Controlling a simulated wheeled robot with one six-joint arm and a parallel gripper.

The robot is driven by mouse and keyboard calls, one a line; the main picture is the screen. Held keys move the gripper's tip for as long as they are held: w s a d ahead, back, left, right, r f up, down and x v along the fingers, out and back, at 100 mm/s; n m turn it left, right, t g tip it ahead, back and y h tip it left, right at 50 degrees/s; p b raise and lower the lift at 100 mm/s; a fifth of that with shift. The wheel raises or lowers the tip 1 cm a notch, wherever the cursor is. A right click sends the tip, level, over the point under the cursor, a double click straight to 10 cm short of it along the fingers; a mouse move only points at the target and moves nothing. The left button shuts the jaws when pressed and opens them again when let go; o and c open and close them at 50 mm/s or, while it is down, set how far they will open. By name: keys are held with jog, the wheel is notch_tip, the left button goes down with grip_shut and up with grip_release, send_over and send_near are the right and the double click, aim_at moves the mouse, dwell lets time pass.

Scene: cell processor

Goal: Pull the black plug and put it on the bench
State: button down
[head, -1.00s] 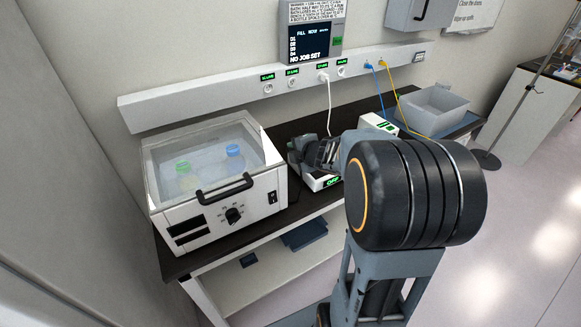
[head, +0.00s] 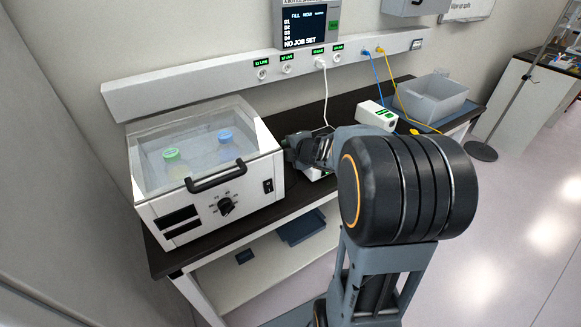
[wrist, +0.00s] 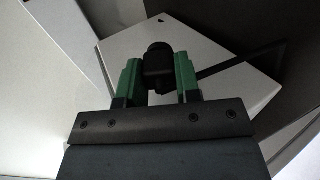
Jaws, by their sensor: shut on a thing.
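The black plug (wrist: 157,68) is between the two green fingers of my gripper (wrist: 158,82) in the wrist view, and the fingers are shut on it. A black cable (wrist: 240,58) runs off to the right from beside it. Behind the plug is a pale panel (wrist: 215,62); I cannot tell whether the plug is still seated in anything. In the head view my gripper (head: 290,152) is close to the right side of the white bath with the clear lid (head: 215,200). The plug is hidden there. The dark bench top (head: 290,203) shows in front of the gripper.
A small white box (head: 376,115) and a grey bin (head: 432,100) stand to the right. A white socket rail (head: 220,75) with white, blue and yellow leads runs along the wall. A strip of bench front is clear.

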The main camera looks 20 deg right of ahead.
aim_at(291, 183)
jog(key=shift+f+b, duration=5)
jog(key=shift+f, duration=0.5)
jog(key=c, duration=0.8)
grip_release()
jog(key=shift+c, duration=0.2)
jog(key=shift+o, duration=0.5)
jog(key=shift+f, duration=0.1)
jog(key=shift+s, duration=0.1)
